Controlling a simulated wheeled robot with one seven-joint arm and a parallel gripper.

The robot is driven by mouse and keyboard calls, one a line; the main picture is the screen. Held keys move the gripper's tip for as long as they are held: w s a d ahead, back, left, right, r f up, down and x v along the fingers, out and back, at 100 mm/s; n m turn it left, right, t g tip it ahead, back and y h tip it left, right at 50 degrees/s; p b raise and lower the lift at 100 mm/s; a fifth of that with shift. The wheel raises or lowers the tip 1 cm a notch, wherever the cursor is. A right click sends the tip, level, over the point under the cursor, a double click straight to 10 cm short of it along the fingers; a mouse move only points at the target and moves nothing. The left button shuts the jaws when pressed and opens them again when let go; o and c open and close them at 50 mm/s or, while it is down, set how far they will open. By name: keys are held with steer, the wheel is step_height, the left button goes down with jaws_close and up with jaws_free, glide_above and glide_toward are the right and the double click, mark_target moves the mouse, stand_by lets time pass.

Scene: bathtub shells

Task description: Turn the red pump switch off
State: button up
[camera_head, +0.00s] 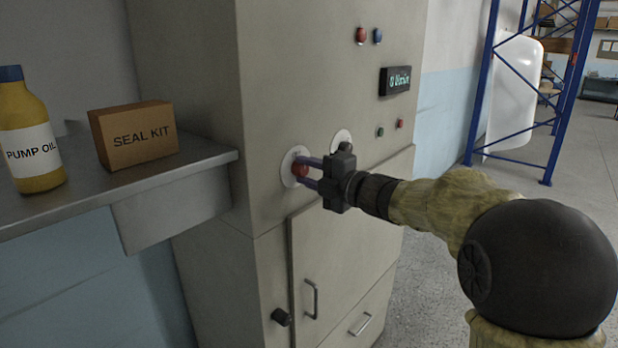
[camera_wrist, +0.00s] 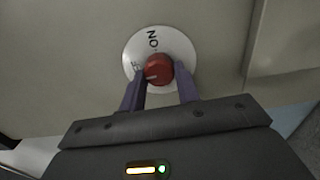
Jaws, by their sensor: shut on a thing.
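The red pump switch (camera_head: 299,170) is a round knob on a pale dial plate on the front of a beige cabinet (camera_head: 270,120). In the wrist view the red knob (camera_wrist: 158,70) sits at the centre of its white plate (camera_wrist: 170,40), which bears "ON" and a second, partly hidden marking at the left. A pale line on the knob points left, toward that second marking. My gripper (camera_head: 308,172) is at the knob, its two purple fingers on either side of it and shut on it. The fingers also show in the wrist view (camera_wrist: 160,85).
A second dial plate (camera_head: 341,138) is partly hidden behind my gripper. A display (camera_head: 395,80) and small red and blue lamps sit above. Open floor lies at right.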

steer(key=shift+f, duration=0.15)
steer(key=o, duration=1)
steer(key=v, duration=1.7)
steer(key=shift+s+d+b, duration=0.15)
steer(key=shift+s+b, duration=0.05)
steer(key=shift+b, duration=0.15)
